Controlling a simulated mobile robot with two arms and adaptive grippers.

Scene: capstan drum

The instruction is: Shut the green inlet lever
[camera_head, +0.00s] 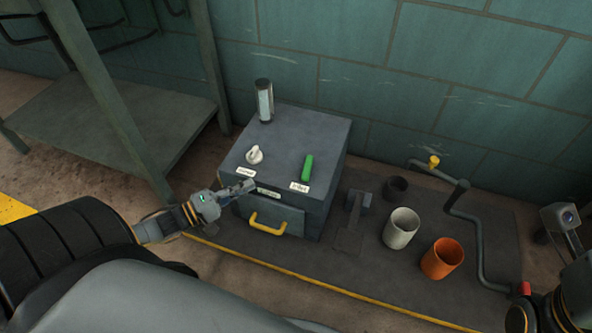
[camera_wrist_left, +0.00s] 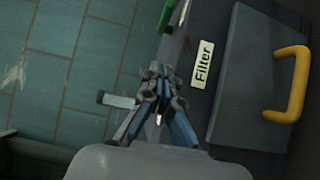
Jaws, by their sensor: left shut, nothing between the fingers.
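The green lever (camera_head: 308,167) is on the top of the grey box (camera_head: 292,136), above a small white label near the front right corner. It points roughly from front to back. Part of it also shows at the top of the left wrist view (camera_wrist_left: 166,15). My left gripper (camera_head: 247,187) is shut and empty at the front left of the box, near the "Filter" label (camera_wrist_left: 202,64). It is apart from the green lever, to its left. Part of my right arm shows at the right edge, and its fingers cannot be made out.
A white knob (camera_head: 254,154) and a clear cylinder (camera_head: 264,101) stand on the box. A yellow handle (camera_head: 267,224) is on its front. A white cup (camera_head: 401,228), an orange cup (camera_head: 441,258) and a bent pipe (camera_head: 478,236) are to the right. A shelf (camera_head: 130,130) is at left.

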